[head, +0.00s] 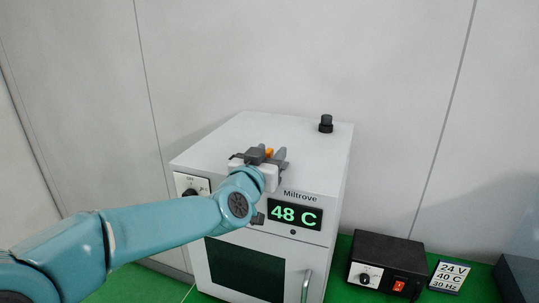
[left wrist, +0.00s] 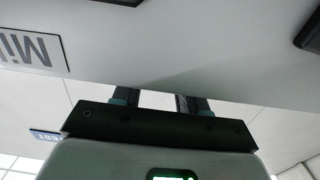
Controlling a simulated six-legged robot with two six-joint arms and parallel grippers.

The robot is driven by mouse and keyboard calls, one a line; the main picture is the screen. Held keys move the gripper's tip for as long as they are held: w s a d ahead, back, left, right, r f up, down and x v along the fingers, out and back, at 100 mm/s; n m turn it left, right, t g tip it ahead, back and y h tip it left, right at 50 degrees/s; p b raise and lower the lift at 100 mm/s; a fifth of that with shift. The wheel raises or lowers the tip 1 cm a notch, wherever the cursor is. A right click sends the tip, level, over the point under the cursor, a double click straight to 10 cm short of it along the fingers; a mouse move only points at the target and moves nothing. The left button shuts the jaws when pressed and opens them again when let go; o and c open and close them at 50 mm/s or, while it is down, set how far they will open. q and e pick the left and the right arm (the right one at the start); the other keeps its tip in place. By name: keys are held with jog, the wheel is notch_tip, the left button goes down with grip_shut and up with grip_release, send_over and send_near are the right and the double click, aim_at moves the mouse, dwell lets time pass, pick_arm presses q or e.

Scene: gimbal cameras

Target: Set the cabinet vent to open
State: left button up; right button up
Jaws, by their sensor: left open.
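The cabinet (head: 285,130) is a white box marked Miltrove with a green 48 C display (head: 295,215). A small orange part (head: 268,152), possibly the vent's handle, shows at the front of its top. My left gripper (head: 266,157) is open there, with the orange part between its dark fingers in the picture. I cannot tell whether they touch it. The rest of the vent is hidden behind the gripper, so its setting cannot be read. In the left wrist view, the open fingers (left wrist: 157,100) reach past the cabinet edge; no orange part shows. My right gripper is out of view.
A black knob (head: 326,123) stands at the cabinet top's back right. A dial (head: 190,190) is left of my arm on the front. A black power unit (head: 388,262) with an orange switch and a sign (head: 449,277) reading 24 V, 40 C, 30 Hz stand right on the green surface.

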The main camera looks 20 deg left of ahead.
pick_arm(q)
jog(key=shift+w+a+f, duration=0.1)
jog(key=shift+a, duration=0.15)
jog(key=shift+s+a, duration=0.1)
jog(key=shift+s, duration=0.15)
jog(key=s+b, duration=0.2)
jog(key=s, duration=1.4)
